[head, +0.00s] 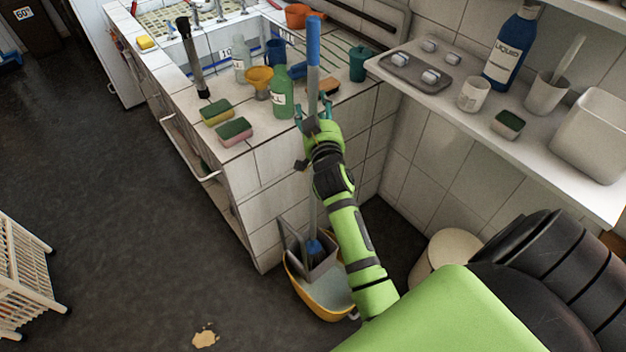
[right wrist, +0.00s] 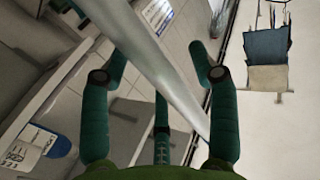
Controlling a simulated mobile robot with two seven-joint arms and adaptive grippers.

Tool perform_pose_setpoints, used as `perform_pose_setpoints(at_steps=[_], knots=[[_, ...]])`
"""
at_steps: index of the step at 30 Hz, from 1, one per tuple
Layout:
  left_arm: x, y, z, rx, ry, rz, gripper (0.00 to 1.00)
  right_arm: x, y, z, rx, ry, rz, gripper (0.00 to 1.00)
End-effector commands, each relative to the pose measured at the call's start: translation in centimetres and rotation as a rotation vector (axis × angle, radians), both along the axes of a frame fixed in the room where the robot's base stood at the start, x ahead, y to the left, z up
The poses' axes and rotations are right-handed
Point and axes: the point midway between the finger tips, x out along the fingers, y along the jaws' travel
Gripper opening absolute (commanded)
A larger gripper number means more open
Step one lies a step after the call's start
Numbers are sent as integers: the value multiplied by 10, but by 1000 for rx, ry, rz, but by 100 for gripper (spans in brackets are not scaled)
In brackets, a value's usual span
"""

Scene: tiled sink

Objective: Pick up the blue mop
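The blue mop (head: 313,42) stands nearly upright, with a blue grip at the top and a long pale pole. Its lower blue part sits in the grey wringer (head: 296,258) of a yellow bucket (head: 322,302) on the floor. My right gripper (head: 312,108) is at the upper pole, just below the blue grip. In the right wrist view, the pole (right wrist: 150,62) runs diagonally between the spread fingers (right wrist: 160,85), which do not look closed on it. My left gripper is not in view.
The tiled counter beside the pole holds a green bottle (head: 282,97), a yellow funnel (head: 259,81) and sponges (head: 234,131). A shelf (head: 470,118) with a blue bottle (head: 510,50) juts out at the right.

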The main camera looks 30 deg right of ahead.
Motion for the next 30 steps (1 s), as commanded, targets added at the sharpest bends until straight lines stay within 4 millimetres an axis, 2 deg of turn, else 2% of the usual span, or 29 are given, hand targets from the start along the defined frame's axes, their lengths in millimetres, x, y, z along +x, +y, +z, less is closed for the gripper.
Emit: perform_pose_setpoints(at_steps=[1,3,4,15,20,26,30], knots=[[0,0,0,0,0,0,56,0,0,0,0,0,0,38],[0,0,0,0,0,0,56,0,0,0,0,0,0,10],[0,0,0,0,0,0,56,0,0,0,0,0,0,0],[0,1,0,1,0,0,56,0,0,4,-3,-5,1,0],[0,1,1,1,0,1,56,0,0,12,-4,-8,0,0],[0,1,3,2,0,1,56,0,0,41,-6,-11,1,0],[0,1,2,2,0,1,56,0,0,69,-5,-14,1,0]])
